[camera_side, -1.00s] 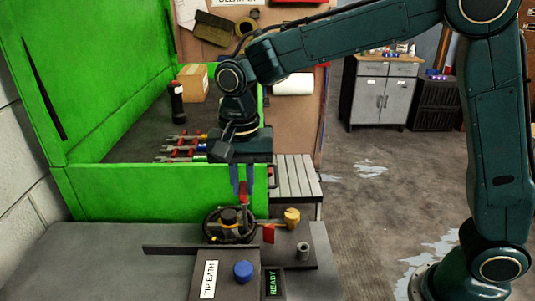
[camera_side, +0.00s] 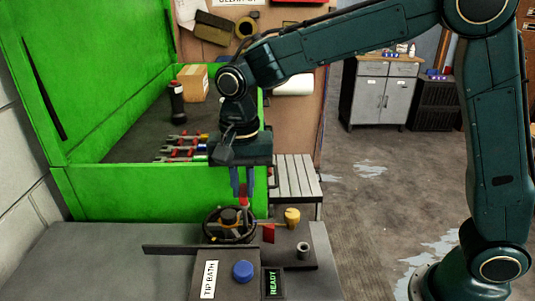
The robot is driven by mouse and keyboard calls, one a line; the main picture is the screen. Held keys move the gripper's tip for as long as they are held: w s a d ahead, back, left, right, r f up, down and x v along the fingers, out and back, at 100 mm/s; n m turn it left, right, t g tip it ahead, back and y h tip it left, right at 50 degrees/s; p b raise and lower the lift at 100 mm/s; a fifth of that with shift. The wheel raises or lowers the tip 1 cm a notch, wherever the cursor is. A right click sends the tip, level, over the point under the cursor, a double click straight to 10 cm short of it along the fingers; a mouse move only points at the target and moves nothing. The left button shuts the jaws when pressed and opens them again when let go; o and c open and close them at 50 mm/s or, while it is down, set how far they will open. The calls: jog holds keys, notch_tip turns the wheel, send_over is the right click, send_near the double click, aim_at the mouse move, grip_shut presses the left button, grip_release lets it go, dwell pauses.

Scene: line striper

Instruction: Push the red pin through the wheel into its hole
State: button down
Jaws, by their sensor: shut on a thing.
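My gripper (camera_side: 242,183) points down above the wheel, with its blue fingers shut on the red pin (camera_side: 244,191). The pin stands about upright, and only a short part of it shows between and below the fingers. The dark spoked wheel (camera_side: 209,222) sits on the grey bench below. The pin's lower end is close to the wheel's far right rim; I cannot tell whether it touches or enters the wheel. The hole is not clearly visible.
A blue button (camera_side: 243,270), a TIP BATH label (camera_side: 209,280) and a READY display (camera_side: 272,282) are in front. A green-walled bin (camera_side: 120,193) stands behind.

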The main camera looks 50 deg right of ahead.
jog(key=shift+f, duration=0.9)
jog(key=c, duration=1)
grip_release()
jog(key=shift+r, duration=0.15)
jog(key=shift+r, duration=3.4)
